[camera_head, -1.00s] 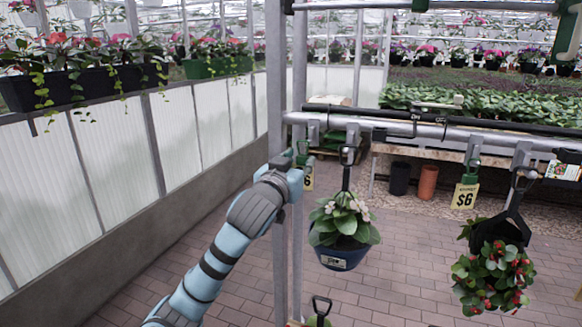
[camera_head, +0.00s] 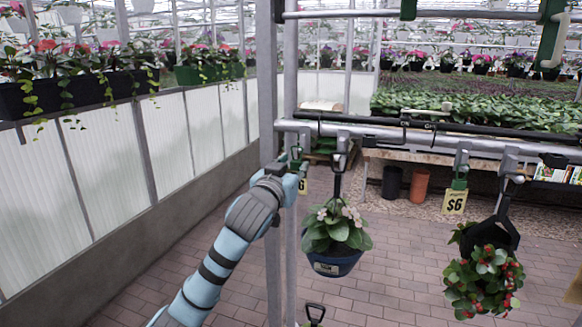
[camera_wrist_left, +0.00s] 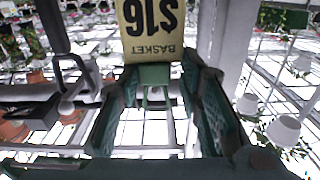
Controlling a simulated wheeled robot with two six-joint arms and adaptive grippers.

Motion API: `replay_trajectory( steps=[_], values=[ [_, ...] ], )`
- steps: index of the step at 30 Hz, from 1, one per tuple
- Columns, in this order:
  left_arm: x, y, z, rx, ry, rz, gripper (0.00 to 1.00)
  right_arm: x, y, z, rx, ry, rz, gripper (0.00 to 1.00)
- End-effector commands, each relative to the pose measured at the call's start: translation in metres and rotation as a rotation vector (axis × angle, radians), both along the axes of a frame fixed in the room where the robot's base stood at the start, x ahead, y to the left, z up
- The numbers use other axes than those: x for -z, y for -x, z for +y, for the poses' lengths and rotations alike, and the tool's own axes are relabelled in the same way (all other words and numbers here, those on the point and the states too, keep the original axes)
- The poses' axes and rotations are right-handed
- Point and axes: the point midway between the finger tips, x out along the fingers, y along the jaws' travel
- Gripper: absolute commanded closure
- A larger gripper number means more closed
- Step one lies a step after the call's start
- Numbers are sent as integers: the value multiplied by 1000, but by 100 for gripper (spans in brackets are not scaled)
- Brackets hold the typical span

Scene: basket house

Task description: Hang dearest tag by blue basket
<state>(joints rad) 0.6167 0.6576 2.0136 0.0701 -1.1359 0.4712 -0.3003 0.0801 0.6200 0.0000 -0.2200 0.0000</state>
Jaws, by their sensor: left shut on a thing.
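The $16 tag is yellow with a green clip. It fills the top of the left wrist view (camera_wrist_left: 150,30), upside down, and its edge shows in the head view (camera_head: 302,186). My left gripper (camera_head: 293,163) is shut on the tag's green clip (camera_wrist_left: 153,75), at the left end of the rail. The blue basket (camera_head: 333,266), with pale flowers, hangs from a rail hook just right of my gripper. Whether the clip touches the rail is unclear. A $6 tag (camera_head: 454,201) hangs farther right. My right gripper is not in view.
The grey rail (camera_head: 400,134) runs right from an upright post (camera_head: 268,80) close beside my left gripper. A dark basket with red flowers (camera_head: 484,272) hangs at the right. A black hanger handle (camera_head: 315,312) shows below the blue basket.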

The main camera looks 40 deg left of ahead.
Motion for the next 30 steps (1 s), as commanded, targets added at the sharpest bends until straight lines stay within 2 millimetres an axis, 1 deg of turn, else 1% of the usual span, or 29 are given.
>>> replay_trajectory(
  steps=[1,8,18,27,30],
  values=[
    [-2,0,0,0,0,0,83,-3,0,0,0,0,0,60],
    [-1,-1,0,0,1,0,83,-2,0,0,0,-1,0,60],
    [-2,-23,7,1,2,-1,83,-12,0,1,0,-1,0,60],
    [-1,-24,8,1,0,0,83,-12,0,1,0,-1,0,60],
    [-2,-28,9,1,1,0,83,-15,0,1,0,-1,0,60]
  ],
)
